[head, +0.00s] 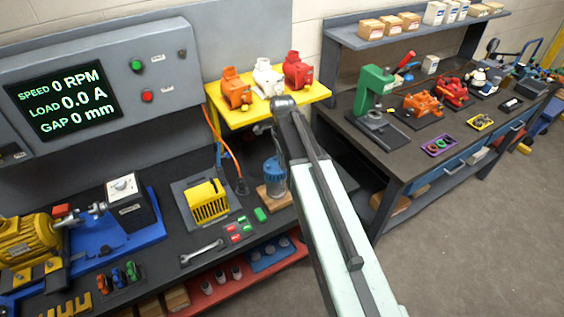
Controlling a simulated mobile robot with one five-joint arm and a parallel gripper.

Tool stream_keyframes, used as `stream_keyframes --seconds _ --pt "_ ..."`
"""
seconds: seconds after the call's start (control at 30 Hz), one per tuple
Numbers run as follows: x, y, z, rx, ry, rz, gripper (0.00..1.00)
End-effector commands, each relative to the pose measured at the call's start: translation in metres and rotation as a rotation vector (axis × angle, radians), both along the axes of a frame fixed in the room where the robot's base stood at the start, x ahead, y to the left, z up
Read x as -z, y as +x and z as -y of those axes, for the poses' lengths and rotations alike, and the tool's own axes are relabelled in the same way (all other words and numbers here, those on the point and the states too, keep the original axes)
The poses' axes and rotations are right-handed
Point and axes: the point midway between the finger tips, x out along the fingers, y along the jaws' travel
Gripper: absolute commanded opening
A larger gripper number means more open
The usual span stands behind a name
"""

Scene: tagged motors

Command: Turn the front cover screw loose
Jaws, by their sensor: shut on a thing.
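My pale arm reaches up from the bottom right to a dark joint near the yellow shelf. I cannot make out my gripper's fingers or anything held in them; the arm hides what lies behind it. A small grey part shows left of the joint, too unclear to name. No front cover screw can be made out. A yellow motor (28,242) lies at the far left, beside a shaft and a dark box (132,207) on a blue base. An orange motor-like unit (235,90), a white one (267,80) and a red one (297,73) stand on the yellow shelf (255,112).
The right bench holds a green press (374,92) and several coloured units. The floor (470,235) at right is clear.

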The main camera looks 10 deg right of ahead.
Motion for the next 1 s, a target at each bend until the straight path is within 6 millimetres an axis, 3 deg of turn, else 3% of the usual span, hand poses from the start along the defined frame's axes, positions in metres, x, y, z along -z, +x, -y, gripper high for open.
stream_keyframes --seconds 1.0 --pt "0.0006 -0.0008 -0.0022 -0.965 0.002 -0.001 0.00"
